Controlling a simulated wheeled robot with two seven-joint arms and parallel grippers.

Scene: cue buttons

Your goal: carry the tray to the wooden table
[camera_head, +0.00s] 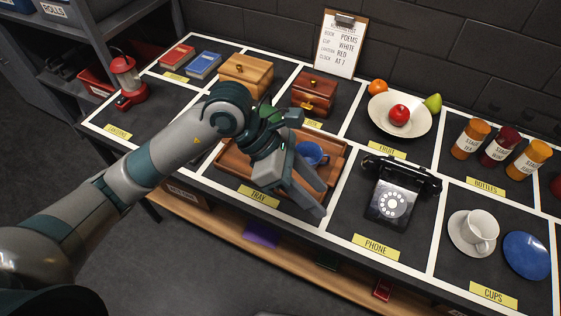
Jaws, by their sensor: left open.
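The brown wooden tray (233,163) lies on the dark tabletop in the section labelled TRAY. A blue cup (309,153) stands in its right part. My left gripper (316,199) is open, above the tray's near right part, with its fingers pointing toward the front right. The arm and gripper hide the middle of the tray. I cannot tell whether the fingers touch the tray. No separate wooden table can be made out. My right gripper is not in view.
A black phone (396,196) stands right of the tray. Two wooden boxes (245,73) (314,93) stand behind it. A red lantern (128,82) is at the left. A fruit plate (416,126), bottles (499,146) and a white cup (480,228) are farther right.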

